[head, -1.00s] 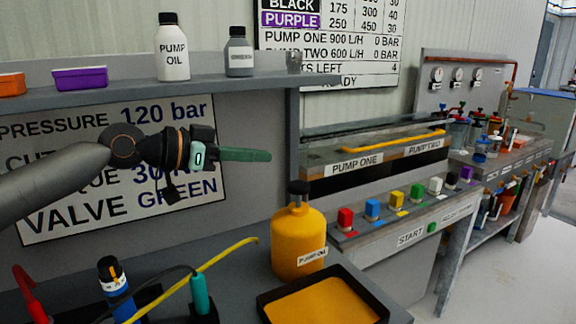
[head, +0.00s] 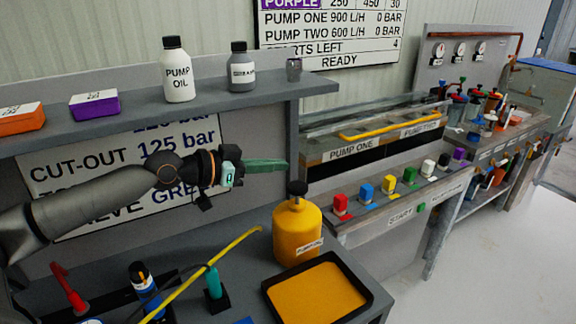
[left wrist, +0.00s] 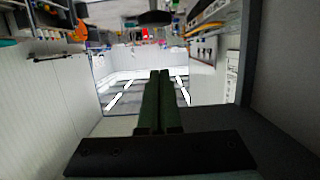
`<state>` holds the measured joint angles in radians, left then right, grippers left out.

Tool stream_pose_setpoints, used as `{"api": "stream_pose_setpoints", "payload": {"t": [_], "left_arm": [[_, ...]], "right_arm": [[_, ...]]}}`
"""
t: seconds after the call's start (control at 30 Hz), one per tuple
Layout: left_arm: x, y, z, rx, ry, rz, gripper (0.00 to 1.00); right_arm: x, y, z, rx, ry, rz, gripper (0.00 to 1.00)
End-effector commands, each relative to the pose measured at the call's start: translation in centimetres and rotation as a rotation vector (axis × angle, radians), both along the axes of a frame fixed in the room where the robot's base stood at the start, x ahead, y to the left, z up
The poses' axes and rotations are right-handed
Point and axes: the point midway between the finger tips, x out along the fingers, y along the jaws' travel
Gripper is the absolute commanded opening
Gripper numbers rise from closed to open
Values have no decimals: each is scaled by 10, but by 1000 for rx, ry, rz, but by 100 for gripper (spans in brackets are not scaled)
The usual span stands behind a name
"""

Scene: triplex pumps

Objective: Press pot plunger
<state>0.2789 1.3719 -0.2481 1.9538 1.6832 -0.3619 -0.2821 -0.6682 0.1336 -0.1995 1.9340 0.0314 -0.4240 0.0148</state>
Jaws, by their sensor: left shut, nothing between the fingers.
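The yellow pump oil pot (head: 297,235) stands on the grey bench, left of the pump console. Its black plunger knob (head: 297,188) sits on top of a short neck. My left gripper (head: 284,165) is shut and empty, with its green fingers held level just above and to the left of the knob, apart from it as far as I can tell. In the left wrist view the shut green fingers (left wrist: 160,78) point away, and a dark round shape (left wrist: 154,18) shows at the top, probably the knob. My right gripper is not in view.
A black tray with an orange pad (head: 318,297) lies in front of the pot. A yellow cable (head: 205,270), a teal tool (head: 213,283) and a blue tool (head: 146,287) are at the left. A shelf (head: 130,120) with bottles runs above my arm.

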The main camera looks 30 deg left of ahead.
Motion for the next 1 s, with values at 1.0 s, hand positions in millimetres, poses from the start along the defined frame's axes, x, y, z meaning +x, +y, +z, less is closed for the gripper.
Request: {"api": "stream_pose_setpoints", "payload": {"t": [1.0], "left_arm": [[25, -19, -47, 3, 0, -6, 0]], "right_arm": [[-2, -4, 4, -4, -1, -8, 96]]}}
